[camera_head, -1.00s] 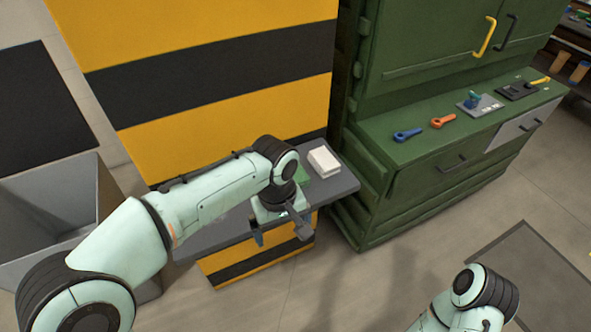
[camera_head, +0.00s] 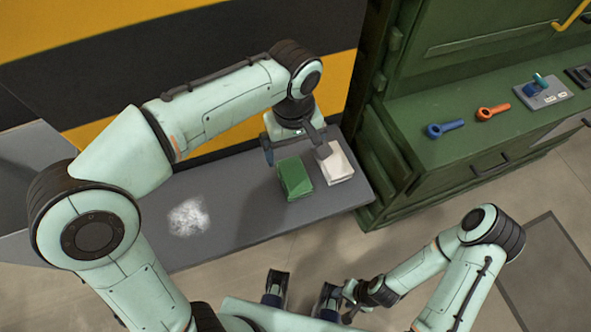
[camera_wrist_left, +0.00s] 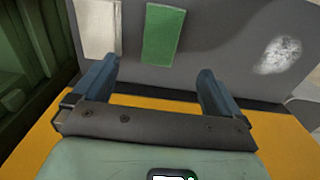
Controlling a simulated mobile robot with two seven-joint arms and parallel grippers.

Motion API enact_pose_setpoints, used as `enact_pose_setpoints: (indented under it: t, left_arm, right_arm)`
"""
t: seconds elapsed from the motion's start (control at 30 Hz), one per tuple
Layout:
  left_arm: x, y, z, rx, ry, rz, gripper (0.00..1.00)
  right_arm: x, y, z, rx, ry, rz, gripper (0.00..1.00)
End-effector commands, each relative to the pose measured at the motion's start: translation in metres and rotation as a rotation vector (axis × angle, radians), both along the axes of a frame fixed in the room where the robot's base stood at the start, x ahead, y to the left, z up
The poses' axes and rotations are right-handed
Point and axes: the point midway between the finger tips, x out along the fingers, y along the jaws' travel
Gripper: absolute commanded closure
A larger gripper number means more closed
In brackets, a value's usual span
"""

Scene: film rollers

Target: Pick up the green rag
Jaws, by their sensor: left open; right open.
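The green rag (camera_head: 295,178), a folded block, lies on a grey shelf (camera_head: 235,225), left of a white folded cloth (camera_head: 340,165). My left gripper (camera_head: 295,150) is open and empty, above the shelf by the rag's far end. In the left wrist view the green rag (camera_wrist_left: 162,33) shows beyond the open fingers (camera_wrist_left: 158,68), lined up with the gap between them and apart from them. My right gripper (camera_head: 303,284) is open and empty at the bottom of the head view, away from the shelf.
A whitish powdery patch (camera_head: 188,218) marks the shelf on the left. A yellow and black striped panel (camera_head: 215,45) stands behind it. A green cabinet (camera_head: 470,90) on the right carries a blue tool (camera_head: 445,129) and an orange tool (camera_head: 493,112).

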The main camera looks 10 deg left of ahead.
Motion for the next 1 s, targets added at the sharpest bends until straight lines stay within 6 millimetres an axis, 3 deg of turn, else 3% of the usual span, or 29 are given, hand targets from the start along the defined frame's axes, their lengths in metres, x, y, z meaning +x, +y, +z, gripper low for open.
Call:
enact_pose_setpoints:
  t: [0.13, 0.43, 0.7, 1.0]
  left_arm:
    - [-0.001, 0.0, -0.031, 0.002, 0.004, 0.001, 0.01]
    - [-0.002, 0.0, -0.056, 0.002, 0.002, 0.001, 0.01]
    - [-0.005, 0.0, -0.094, 0.002, 0.002, 0.0, 0.01]
    - [-0.005, -0.001, -0.1, 0.0, 0.0, 0.001, 0.01]
  right_arm:
    - [-0.002, 0.0, -0.007, 0.0, 0.003, 0.0, 0.54]
    - [-0.003, 0.0, -0.011, 0.0, 0.003, 0.0, 0.54]
    - [-0.005, 0.0, -0.018, 0.0, 0.006, 0.0, 0.54]
    - [-0.005, 0.0, -0.018, 0.0, 0.006, 0.0, 0.54]
